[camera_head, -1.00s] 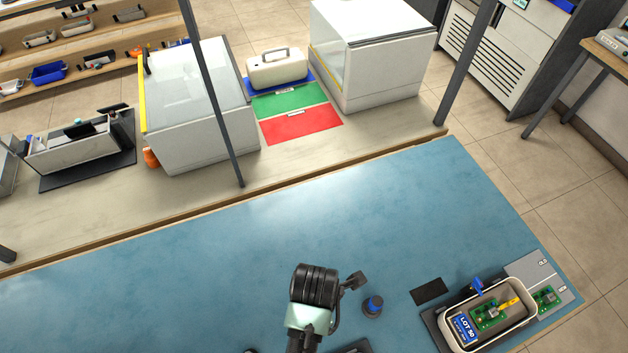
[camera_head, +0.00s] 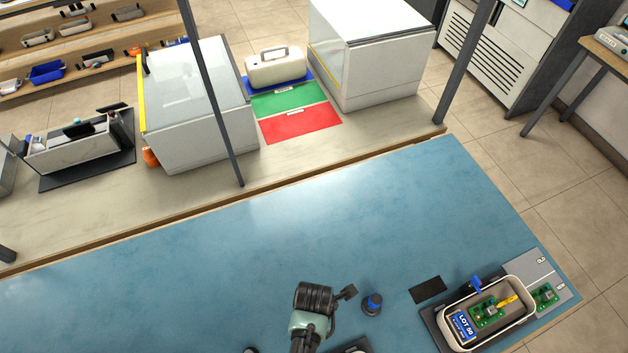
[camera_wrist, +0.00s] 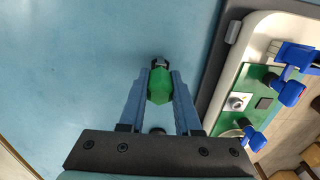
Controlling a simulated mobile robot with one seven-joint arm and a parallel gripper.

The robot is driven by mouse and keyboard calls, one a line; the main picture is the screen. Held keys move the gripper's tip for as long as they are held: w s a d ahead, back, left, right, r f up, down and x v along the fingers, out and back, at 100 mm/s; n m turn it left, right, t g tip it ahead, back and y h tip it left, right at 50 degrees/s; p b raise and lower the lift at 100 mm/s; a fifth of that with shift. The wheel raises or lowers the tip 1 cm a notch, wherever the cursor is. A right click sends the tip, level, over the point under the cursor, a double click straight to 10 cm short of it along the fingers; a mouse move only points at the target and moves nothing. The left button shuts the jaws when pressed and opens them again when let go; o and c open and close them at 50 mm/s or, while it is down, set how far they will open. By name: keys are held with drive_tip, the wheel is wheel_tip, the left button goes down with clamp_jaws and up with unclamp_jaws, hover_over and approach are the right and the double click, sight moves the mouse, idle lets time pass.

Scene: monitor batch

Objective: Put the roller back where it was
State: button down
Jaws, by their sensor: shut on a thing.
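In the wrist view my gripper (camera_wrist: 160,74) is shut on a green piece with a dark end (camera_wrist: 160,86), which I take to be the roller. It sits between the blue-grey fingertips, above the blue mat. A dark rounded part shows further back between the fingers; I cannot tell what it belongs to. An empty black rectangular pad (camera_head: 428,290) lies on the mat, left of the LOT 50 bin.
The LOT 50 bin (camera_head: 445,317) holds a green board and a yellow item. A dark round stand with a blue top (camera_head: 372,304) is right of my arm. A pale-rimmed tray (camera_wrist: 240,48) with a board and blue clamps is close right. The blue mat's (camera_head: 270,240) middle is clear.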

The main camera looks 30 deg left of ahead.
drive_tip(key=shift+f, duration=0.1)
drive_tip(key=c, duration=0.6)
unclamp_jaws()
wheel_tip(320, 180, up, 12)
drive_tip(key=shift+r, duration=0.15)
